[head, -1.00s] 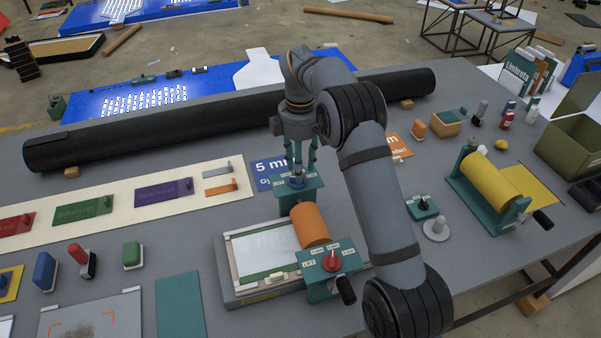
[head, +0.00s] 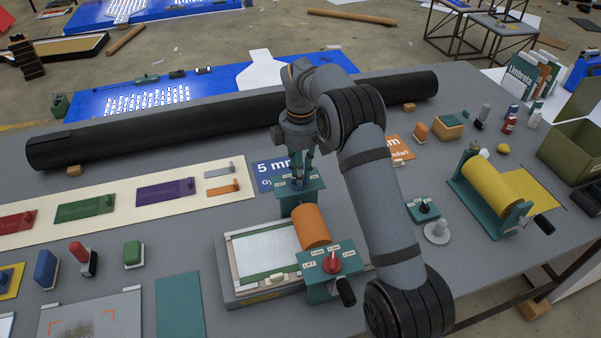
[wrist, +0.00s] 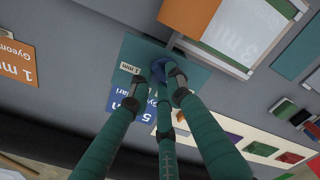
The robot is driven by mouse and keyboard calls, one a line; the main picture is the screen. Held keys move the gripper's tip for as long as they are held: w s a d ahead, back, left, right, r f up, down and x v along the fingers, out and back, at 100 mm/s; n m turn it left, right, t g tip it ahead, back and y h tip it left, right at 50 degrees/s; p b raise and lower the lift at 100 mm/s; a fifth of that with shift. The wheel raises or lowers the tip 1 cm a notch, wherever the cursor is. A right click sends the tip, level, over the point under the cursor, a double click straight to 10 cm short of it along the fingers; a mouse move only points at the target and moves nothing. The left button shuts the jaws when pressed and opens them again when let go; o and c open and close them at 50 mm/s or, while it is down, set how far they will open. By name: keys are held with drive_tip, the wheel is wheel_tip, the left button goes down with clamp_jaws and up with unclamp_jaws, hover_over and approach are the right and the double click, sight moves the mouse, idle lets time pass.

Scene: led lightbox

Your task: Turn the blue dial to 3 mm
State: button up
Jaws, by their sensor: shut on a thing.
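The blue dial (head: 296,185) sits on top of a teal block (head: 312,184) at the back end of the roller press. My gripper (head: 298,178) points down over it from above. In the wrist view, its green fingers (wrist: 164,72) close around the blue dial (wrist: 158,68) and hide most of it. My gripper is shut on the dial. White scale labels lie around it; one reading "1 mm" (wrist: 130,69) shows in the wrist view. Which label the dial points at is hidden.
An orange roller (head: 311,226) and a teal block with a red dial (head: 332,261) stand in front. A blue 5 mm card (head: 268,172) lies left of the dial block, and an orange card (head: 402,146) lies right. A long black roll (head: 200,118) lies behind.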

clamp_jaws()
drive_tip(key=shift+m, duration=0.4)
drive_tip(key=m, duration=0.3)
drive_tip(key=shift+s+d+m, duration=0.1)
drive_tip(key=shift+m, duration=0.3)
drive_tip(key=m+b, duration=0.1)
drive_tip(key=m, duration=0.3)
drive_tip(key=shift+s+m, duration=0.15)
drive_tip(key=shift+m, duration=0.15)
drive_tip(key=m+b, duration=0.1)
drive_tip(key=m, duration=0.3)
drive_tip(key=shift+s+f, duration=0.1)
drive_tip(key=shift+s, duration=0.05)
drive_tip(key=m, duration=0.4)
drive_tip(key=shift+s+b, duration=0.1)
drive_tip(key=shift+b, duration=0.3)
drive_tip(key=shift+m, duration=0.4)
drive_tip(key=o, duration=0.7)
unclamp_jaws()
